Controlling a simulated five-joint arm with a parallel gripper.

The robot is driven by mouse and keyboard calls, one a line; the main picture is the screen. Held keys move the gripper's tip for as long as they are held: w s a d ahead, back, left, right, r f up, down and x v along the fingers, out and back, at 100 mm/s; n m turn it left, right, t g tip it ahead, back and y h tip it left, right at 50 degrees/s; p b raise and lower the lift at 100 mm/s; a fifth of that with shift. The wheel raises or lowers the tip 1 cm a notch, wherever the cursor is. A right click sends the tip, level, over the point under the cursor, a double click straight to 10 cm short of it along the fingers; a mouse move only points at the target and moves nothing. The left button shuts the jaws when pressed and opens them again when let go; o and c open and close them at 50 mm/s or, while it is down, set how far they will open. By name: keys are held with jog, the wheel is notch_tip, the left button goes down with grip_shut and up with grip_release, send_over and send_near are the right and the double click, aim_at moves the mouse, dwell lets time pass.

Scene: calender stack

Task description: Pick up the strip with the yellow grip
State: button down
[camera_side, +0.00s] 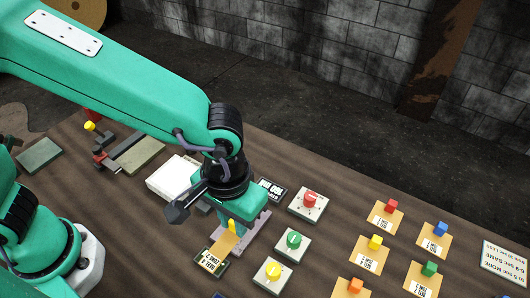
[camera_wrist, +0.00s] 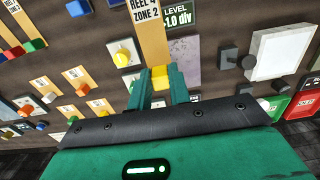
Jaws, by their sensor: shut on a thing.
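The tan strip (camera_side: 224,245) with the yellow grip (camera_side: 232,226) is at the front centre of the side view, its label end reading "REEL 4 ZONE 2". In the wrist view the strip (camera_wrist: 153,40) runs up from my gripper (camera_wrist: 160,82), whose two green fingers close on the yellow grip (camera_wrist: 160,73) from both sides. My gripper (camera_side: 234,222) points down over the strip in the side view. A dark green-edged plate (camera_side: 212,266) lies under the label end. I cannot tell whether the strip touches the bench.
Red (camera_side: 310,200), green (camera_side: 292,242) and yellow (camera_side: 273,270) knobs on pale plates stand to the right. Beyond them lie several cards with coloured blocks, one with a yellow block (camera_side: 375,242). A white block (camera_side: 172,178) is left of my gripper.

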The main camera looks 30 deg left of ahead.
jog(key=shift+s+d+r, duration=0.2)
jog(key=shift+s+r, duration=0.15)
jog(key=shift+s, duration=0.15)
dwell(0.3)
